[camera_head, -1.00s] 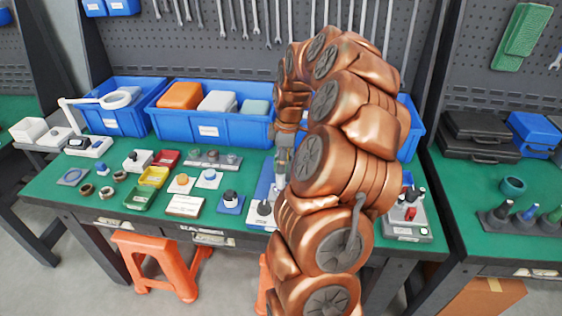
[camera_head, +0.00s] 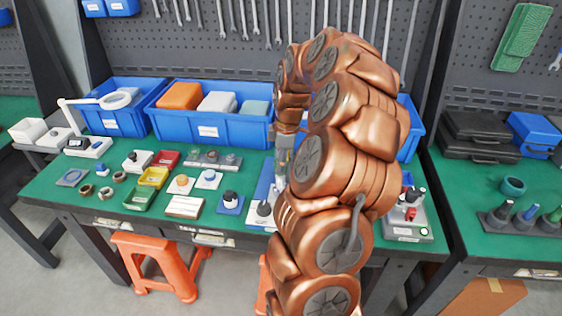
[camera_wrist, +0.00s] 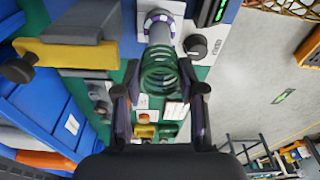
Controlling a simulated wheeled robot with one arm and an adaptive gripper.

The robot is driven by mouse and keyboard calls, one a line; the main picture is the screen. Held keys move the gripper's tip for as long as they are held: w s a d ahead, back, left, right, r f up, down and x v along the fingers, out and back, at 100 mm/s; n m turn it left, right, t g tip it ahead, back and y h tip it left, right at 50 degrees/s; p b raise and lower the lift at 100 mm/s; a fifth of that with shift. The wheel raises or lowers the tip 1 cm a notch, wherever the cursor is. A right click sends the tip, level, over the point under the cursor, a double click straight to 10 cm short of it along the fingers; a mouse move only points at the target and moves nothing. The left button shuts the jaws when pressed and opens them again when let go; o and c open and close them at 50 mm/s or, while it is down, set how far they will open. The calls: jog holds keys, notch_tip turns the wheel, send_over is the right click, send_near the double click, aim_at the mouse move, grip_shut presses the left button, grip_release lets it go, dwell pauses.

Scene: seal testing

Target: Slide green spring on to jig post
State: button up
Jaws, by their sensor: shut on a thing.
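The green spring (camera_wrist: 158,76) is a coil between the two fingertips of my gripper (camera_wrist: 160,90) in the wrist view. The fingers are shut on its sides. A grey jig post (camera_wrist: 159,33) with a purple and white ring stands on a white plate beyond the spring. The spring's far end lines up with the post and overlaps it in this view; I cannot tell whether the coil is around it. In the head view my gripper (camera_head: 281,165) is over the blue-based jig, mostly behind my arm, and the spring cannot be made out.
A black knob (camera_wrist: 195,46) sits right beside the post. A yellow and grey clamp-like part (camera_wrist: 65,52) is at the left. Blue bins (camera_head: 211,128) line the back of the green bench (camera_head: 60,195). Small trays and parts fill the left; a device (camera_head: 410,220) stands at the right.

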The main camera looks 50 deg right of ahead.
jog(key=shift+f+b, duration=0.45)
jog(key=shift+f, duration=0.15)
dwell(0.5)
jog(key=o, duration=1.2)
jog(key=shift+r, duration=0.15)
jog(key=shift+r+p, duration=0.5)
jog(key=shift+r, duration=2.85)
